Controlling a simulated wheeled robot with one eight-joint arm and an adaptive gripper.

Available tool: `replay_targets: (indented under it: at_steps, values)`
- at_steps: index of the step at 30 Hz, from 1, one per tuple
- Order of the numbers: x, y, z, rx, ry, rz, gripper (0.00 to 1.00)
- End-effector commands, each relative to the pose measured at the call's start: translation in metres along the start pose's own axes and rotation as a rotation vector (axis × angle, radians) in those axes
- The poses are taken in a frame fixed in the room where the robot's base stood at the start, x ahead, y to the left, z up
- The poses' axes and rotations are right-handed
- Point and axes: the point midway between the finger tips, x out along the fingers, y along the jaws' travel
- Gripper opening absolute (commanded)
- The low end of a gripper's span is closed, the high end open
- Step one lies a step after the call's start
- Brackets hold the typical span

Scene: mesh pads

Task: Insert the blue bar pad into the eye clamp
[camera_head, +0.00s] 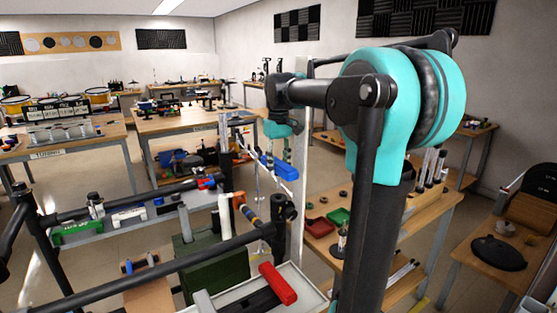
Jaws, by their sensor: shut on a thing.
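The blue bar pad (286,172) is a bright blue block near the middle of the view, hanging in the air. My gripper (280,153), dark with teal parts, points down at it from above. Its fingers are shut on the blue bar pad, partly hidden at this small size. A black upright fitting (285,208) stands below the pad, apart from it. I cannot tell whether this fitting is the eye clamp; no other part is clear enough to name as it.
A red bar (278,283) lies across a pale tray (312,292) in front, near a dark green box (212,256). Black rails (150,268) cross the lower left. A wooden table at right holds red (320,227) and green (339,215) trays. Open floor shows behind.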

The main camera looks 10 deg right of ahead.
Motion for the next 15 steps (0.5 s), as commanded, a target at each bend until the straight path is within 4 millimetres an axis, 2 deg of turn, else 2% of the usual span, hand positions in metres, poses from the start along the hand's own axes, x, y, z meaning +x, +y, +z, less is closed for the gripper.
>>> replay_targets:
  at_steps: [15]
  values:
    - [0.043,0.000,0.000,0.000,0.000,0.000,0.00]
